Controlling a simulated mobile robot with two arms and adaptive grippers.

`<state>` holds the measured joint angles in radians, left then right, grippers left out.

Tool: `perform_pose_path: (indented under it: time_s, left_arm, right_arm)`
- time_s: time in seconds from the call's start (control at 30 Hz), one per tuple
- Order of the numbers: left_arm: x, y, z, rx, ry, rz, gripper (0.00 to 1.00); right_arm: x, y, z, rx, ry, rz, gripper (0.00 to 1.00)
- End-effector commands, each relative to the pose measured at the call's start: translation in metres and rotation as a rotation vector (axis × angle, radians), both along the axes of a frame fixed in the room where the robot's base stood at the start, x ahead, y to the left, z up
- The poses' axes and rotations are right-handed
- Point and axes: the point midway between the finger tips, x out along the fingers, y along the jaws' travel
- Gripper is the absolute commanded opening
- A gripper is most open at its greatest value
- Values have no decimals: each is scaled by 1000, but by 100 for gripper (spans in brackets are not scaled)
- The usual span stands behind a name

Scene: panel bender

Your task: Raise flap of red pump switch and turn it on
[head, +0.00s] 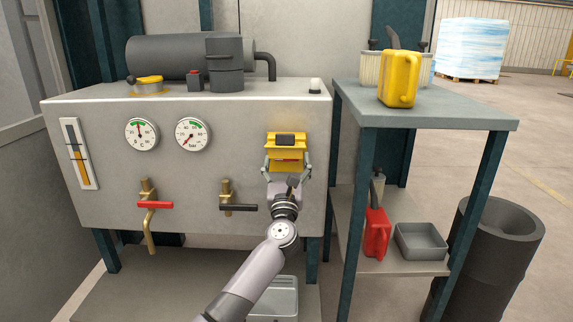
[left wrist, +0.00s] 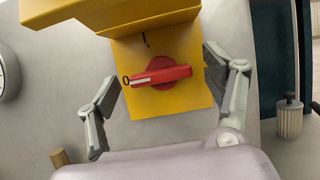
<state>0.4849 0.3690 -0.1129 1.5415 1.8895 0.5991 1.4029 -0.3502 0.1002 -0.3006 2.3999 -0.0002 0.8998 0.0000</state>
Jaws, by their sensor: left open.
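The red pump switch (left wrist: 162,75) sits on a yellow plate (left wrist: 190,98) in the left wrist view. Its handle lies level, with the white mark toward the "0" at its left; an "I" mark shows above. The yellow flap (left wrist: 110,14) stands out raised above the switch. In the head view the flap (head: 286,152) is at the panel's right side, with a thin strip of the red switch (head: 287,160) below. My left gripper (head: 287,172) is open in front of the plate, one finger at each side of the switch, apart from it. My right gripper is out of view.
Two gauges (head: 141,134) and two valves, one with a red lever (head: 154,205), are left on the panel. A side table (head: 440,115) with a yellow can (head: 398,78) stands close at right. A red can (head: 376,233) and grey tray (head: 420,241) are on its lower shelf.

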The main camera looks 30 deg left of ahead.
Motion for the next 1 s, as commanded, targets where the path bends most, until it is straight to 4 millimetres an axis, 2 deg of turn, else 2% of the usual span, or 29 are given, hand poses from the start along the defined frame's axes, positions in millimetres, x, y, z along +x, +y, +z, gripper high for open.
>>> perform_pose_path:
  time_s: [0.07, 0.7, 1.0]
  left_arm:
    - [0, 0, 0, 0, 0, 0, 71]
    - [0, 0, 0, 0, 0, 0, 28]
    - [0, 0, 0, 12, 9, 0, 27]
  right_arm:
    - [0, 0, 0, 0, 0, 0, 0]
    - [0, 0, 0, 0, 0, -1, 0]
    - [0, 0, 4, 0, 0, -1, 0]
